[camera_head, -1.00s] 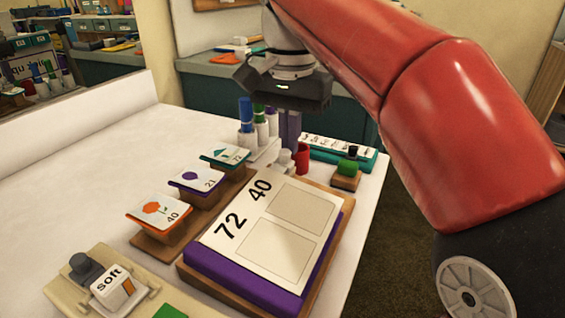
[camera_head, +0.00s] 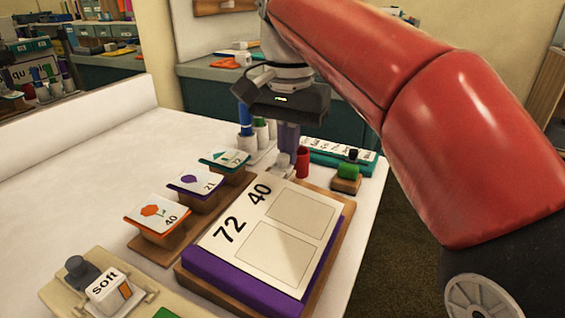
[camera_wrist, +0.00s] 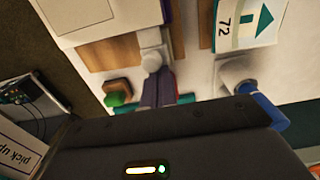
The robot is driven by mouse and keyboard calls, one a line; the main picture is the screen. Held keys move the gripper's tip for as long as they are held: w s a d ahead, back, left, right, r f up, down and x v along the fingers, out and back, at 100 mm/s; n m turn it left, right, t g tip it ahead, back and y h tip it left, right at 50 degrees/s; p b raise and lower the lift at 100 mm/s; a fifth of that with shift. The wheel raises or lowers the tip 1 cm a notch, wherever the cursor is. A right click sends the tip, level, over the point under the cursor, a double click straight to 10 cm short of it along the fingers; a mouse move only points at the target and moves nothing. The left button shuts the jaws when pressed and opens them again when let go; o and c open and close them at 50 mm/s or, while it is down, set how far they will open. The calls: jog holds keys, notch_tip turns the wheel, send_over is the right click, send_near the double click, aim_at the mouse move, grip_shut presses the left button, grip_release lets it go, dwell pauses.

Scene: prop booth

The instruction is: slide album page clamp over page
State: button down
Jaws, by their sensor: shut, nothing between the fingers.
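The album (camera_head: 225,277) is a purple block on a wooden board, topped by a cream page (camera_head: 262,222) printed 72 and 40 with two blank boxes. The page also shows at the top left of the wrist view (camera_wrist: 78,12). A small pale grey piece with a rounded knob (camera_head: 281,164), which looks like the clamp, is at the album's far end; its knob shows in the wrist view (camera_wrist: 151,61). My gripper (camera_head: 288,149) is shut and empty, pointing down just behind the knob. In the wrist view its fingertips (camera_wrist: 160,76) are beside the knob; contact is unclear.
A red cylinder (camera_head: 303,162) and a green-topped wooden block (camera_head: 346,178) stand right of the fingers. Capped markers (camera_head: 246,128) stand behind left. Picture cards (camera_head: 158,213) on wooden stands line the album's left. The white table (camera_head: 80,185) is clear at far left.

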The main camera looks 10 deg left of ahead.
jog(key=shift+s+a, duration=0.2)
jog(key=shift+s, duration=0.35)
jog(key=shift+r, duration=0.1)
notch_tip(320, 180, up, 4)
jog(key=p, duration=0.5)
jog(key=shift+w+d+r, duration=0.1)
jog(key=shift+w+r, duration=0.05)
jog(key=shift+r, duration=0.75)
